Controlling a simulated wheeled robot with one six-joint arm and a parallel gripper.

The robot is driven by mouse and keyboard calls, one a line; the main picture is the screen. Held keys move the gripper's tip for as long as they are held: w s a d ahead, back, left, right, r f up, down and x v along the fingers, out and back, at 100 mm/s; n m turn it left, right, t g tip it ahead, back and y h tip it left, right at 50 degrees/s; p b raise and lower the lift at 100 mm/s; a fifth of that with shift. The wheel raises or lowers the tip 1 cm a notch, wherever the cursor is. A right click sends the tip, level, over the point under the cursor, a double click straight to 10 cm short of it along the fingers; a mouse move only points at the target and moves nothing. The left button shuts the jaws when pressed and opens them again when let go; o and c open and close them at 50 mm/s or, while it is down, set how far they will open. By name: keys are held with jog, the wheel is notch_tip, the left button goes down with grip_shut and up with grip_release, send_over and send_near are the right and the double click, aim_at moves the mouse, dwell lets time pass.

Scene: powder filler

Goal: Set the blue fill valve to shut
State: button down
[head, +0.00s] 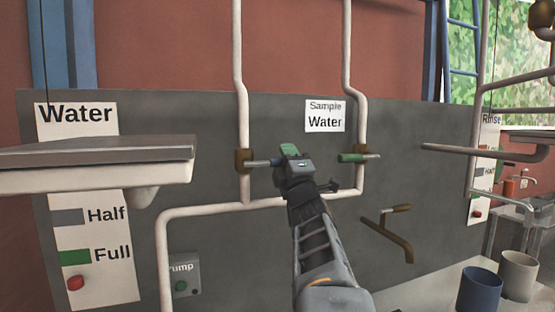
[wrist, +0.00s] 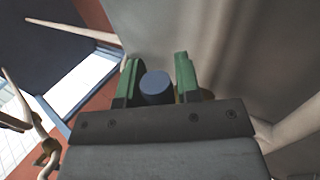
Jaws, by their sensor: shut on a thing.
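The blue fill valve sits on the left white pipe in the head view, with a brown body (head: 243,161) and a stem pointing right toward my gripper. The round blue end of its handle (wrist: 156,87) shows between the two green fingers in the wrist view. My gripper (head: 289,152) is shut on this handle; it also shows in the wrist view (wrist: 158,80). In the head view my gripper hides most of the handle, so its exact angle is hard to tell.
A green-handled valve (head: 352,158) is close by on the right pipe, under a "Sample Water" sign (head: 325,116). A tap (head: 387,225) juts out lower right. A tray-like ledge (head: 100,160) stands at left. Blue (head: 480,288) and grey (head: 518,275) cups stand at lower right.

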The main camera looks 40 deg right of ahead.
jog(key=shift+f, duration=0.1)
dwell(0.3)
jog(key=c, duration=0.8)
grip_release()
